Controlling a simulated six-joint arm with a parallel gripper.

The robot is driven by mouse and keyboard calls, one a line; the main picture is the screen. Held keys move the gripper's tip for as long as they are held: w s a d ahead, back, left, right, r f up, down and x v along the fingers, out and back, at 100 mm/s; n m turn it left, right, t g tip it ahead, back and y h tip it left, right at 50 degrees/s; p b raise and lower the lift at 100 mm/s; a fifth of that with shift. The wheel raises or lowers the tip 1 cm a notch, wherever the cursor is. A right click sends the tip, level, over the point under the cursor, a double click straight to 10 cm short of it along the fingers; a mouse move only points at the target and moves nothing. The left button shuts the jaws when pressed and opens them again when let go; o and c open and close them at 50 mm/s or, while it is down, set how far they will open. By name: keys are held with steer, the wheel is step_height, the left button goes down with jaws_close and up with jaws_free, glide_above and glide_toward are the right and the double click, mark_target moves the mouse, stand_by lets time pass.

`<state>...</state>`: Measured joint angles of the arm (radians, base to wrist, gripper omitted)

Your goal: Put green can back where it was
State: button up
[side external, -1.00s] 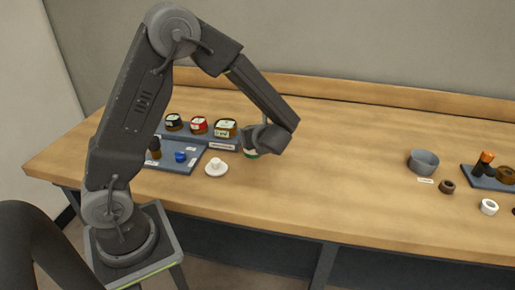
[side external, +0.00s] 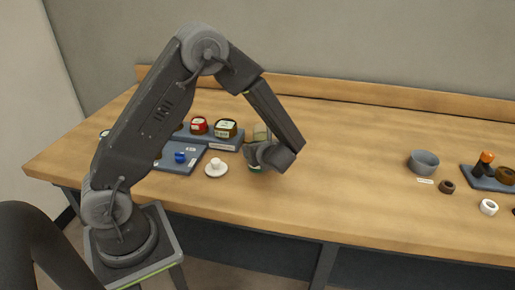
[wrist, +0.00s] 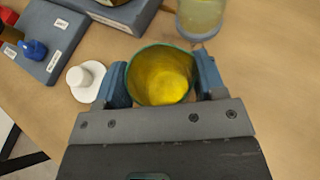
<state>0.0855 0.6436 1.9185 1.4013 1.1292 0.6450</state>
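The green can (wrist: 160,75) has a green rim and a yellow inside, and it stands open end up between my fingers in the wrist view. My gripper (wrist: 161,82) has a finger against each side of it and appears shut on it. In the side view my gripper (side external: 258,160) is just right of the white saucer, and only a small green and white part of the can (side external: 255,168) shows below it. I cannot tell whether the can touches the table.
A glass jar (side external: 261,132) stands close behind the can. A white saucer (side external: 216,171) with a white knob is to the left. A blue-grey shelf (side external: 226,147) holds several jars, with a tray (side external: 190,168) in front. A grey bowl (side external: 424,162) is far right; the middle table is clear.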

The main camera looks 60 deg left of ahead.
steer(key=o, duration=0.4)
steer(key=shift+r, duration=0.15)
steer(key=v, duration=1.2)
steer(key=s+d+r+n+t+h, duration=0.1)
steer(key=s+r+n+h, duration=0.3)
steer(key=s+n, duration=0.2)
steer(key=s+d+r+n+t+h, duration=0.1)
steer(key=s+d+r+n+h, duration=0.1)
steer(key=s+r+n+h, duration=0.2)
steer(key=s+d+r+n+t+h, duration=0.1)
steer(key=s+d+r+n+h, duration=0.1)
steer(key=s+r+n+h, duration=0.2)
steer(key=shift+s+d+r+n+h, duration=0.1)
steer(key=shift+s+r+n, duration=0.1)
steer(key=shift+s+n, duration=0.65)
steer(key=shift+s+d+r+n+h, duration=0.15)
steer(key=shift+s+n, duration=0.25)
steer(key=shift+n, duration=0.9)
steer(key=shift+s+a+r+n+h, duration=0.1)
steer(key=shift+s+r+n, duration=0.15)
steer(key=shift+s+n, duration=0.6)
steer(key=shift+w, duration=0.25)
